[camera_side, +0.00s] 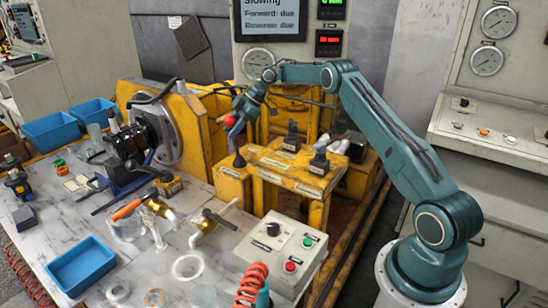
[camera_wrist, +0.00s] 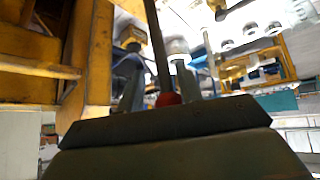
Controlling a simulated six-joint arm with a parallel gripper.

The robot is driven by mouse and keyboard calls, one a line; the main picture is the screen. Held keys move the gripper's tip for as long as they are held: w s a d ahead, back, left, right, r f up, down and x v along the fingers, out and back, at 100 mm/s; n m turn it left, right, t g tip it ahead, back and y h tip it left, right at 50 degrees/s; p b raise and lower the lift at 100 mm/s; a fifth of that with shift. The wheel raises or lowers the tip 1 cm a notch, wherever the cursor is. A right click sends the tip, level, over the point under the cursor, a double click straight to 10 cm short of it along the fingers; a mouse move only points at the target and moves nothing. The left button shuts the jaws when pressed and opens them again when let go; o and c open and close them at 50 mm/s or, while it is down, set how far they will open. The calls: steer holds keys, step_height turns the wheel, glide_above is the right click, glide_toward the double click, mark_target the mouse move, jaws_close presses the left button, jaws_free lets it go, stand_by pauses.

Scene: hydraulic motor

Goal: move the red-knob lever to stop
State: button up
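The red-knob lever (camera_side: 236,146) stands at the left end of the yellow lever stand, its shaft leaning slightly left toward the top. Its red knob (camera_side: 229,122) sits right at my gripper (camera_side: 236,112), which comes down from the upper right. In the wrist view, the red knob (camera_wrist: 168,98) and dark shaft (camera_wrist: 158,45) show between the two grey fingers of my gripper (camera_wrist: 160,82). Gaps show on both sides of the knob, so the fingers look open around it. The knob's lower part is hidden behind the dark gripper body.
Two black-handled levers (camera_side: 291,137) (camera_side: 319,161) stand to the right on the yellow lever stand (camera_side: 270,178). A screen (camera_side: 271,18) reads "Slowing", "Forward: due", "Reverse: due". A control box (camera_side: 279,250) and cluttered bench (camera_side: 130,258) lie in front.

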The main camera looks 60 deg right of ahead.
steer(key=shift+s+d, duration=0.1)
steer(key=shift+d, duration=0.05)
steer(key=shift+d+r, duration=0.1)
steer(key=shift+r, duration=0.05)
steer(key=v, duration=0.7)
stand_by(0.3)
steer(key=shift+c, duration=0.2)
